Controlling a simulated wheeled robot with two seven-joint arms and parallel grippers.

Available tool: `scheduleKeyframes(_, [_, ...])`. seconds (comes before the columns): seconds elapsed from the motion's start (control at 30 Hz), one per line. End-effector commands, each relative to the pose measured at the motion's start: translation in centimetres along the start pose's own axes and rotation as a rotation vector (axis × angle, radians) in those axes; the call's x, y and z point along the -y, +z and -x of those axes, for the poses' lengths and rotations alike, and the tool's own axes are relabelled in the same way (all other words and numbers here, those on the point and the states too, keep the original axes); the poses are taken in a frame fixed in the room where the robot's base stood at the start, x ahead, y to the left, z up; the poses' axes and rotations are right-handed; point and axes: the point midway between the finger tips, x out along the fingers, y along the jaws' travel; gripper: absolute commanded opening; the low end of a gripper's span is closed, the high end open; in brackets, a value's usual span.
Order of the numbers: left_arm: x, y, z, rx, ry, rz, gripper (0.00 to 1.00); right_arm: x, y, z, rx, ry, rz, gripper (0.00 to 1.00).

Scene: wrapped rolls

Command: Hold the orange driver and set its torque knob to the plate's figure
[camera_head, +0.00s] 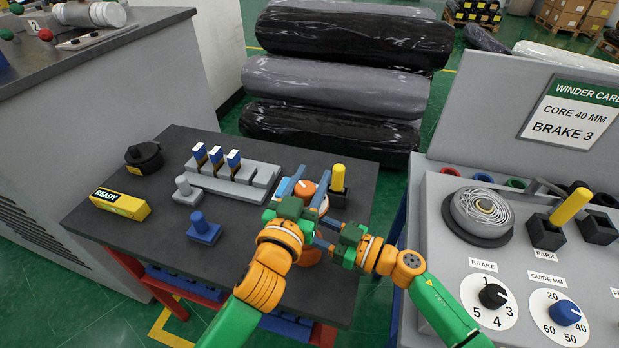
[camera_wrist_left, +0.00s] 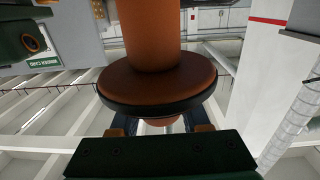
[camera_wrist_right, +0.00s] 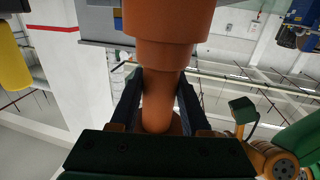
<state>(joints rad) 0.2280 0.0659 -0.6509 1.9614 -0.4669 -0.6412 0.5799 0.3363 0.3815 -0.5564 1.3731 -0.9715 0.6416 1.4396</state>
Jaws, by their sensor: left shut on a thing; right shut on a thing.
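The orange driver (camera_head: 304,187) stands roughly upright above the right part of the dark table, held by both grippers. Its round top with a pale mark faces up; I cannot read a setting there. My left gripper (camera_head: 308,195) is shut on its upper part. In the left wrist view an orange disc with a black rim (camera_wrist_left: 158,85) partly hides the fingers. My right gripper (camera_head: 322,232) is shut on it lower down; the right wrist view shows a narrow orange section (camera_wrist_right: 160,100) between the fingers. The winder card (camera_head: 570,115) reads CORE 40 MM, BRAKE 3.
A grey rack (camera_head: 225,185) with blue-topped pieces, a yellow READY box (camera_head: 120,204) and a black round item (camera_head: 144,157) are on the table. A yellow-handled block (camera_head: 338,185) stands close behind the grippers. Right, the panel has a brake knob (camera_head: 492,296) and guide knob (camera_head: 565,312).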

Motion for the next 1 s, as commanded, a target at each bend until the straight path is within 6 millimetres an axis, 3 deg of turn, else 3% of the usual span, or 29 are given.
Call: scheduleKeyframes(1.0, [-2.4,-0.2,1.0,-0.009,0.92,-0.003,0.0,0.2,0.0,-0.1,-0.002,-0.006,0.002,0.0])
